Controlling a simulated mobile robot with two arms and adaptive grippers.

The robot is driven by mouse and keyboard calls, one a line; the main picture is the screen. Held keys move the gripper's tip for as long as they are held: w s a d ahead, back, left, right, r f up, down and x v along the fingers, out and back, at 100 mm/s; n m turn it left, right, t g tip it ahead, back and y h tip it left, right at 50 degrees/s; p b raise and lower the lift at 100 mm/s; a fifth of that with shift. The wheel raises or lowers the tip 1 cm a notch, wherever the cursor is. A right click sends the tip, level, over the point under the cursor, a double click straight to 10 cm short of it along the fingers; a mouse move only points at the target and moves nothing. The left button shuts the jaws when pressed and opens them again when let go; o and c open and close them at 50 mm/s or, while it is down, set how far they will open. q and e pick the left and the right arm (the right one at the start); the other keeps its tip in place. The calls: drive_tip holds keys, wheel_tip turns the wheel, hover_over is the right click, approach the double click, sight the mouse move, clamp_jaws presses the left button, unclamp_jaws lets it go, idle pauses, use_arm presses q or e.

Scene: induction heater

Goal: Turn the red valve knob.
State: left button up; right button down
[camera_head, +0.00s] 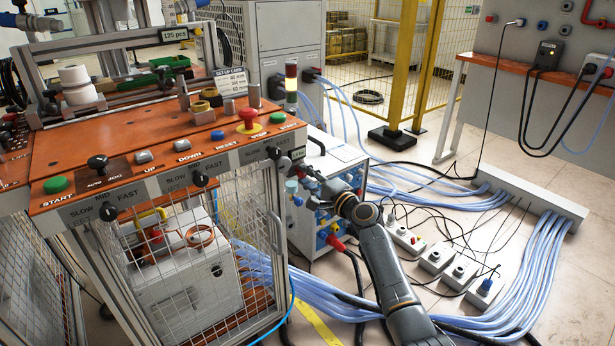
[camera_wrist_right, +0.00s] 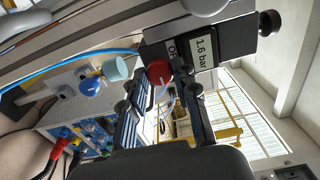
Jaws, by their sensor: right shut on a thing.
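The red valve knob (camera_wrist_right: 158,72) shows in the right wrist view, between my right gripper's fingertips, beside a dark box with a "1.6 bar" label (camera_wrist_right: 203,53). My right gripper (camera_wrist_right: 160,84) is shut on the knob. In the head view my right arm comes in from the lower right, and the right gripper (camera_head: 303,177) is at the side of the orange-topped control console. My left gripper is not in view.
The orange console (camera_head: 120,158) with buttons and levers stands at the left, with a red stop button (camera_head: 248,116) on top. A white cabinet (camera_head: 335,160) with blue fittings stands behind my gripper. Pale blue cables (camera_head: 540,270) and socket boxes (camera_head: 437,257) lie on the floor at the right.

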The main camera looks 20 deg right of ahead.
drive_tip(key=c, duration=1)
unclamp_jaws()
drive_tip(key=shift+d, duration=0.1)
drive_tip(key=v, duration=1.2)
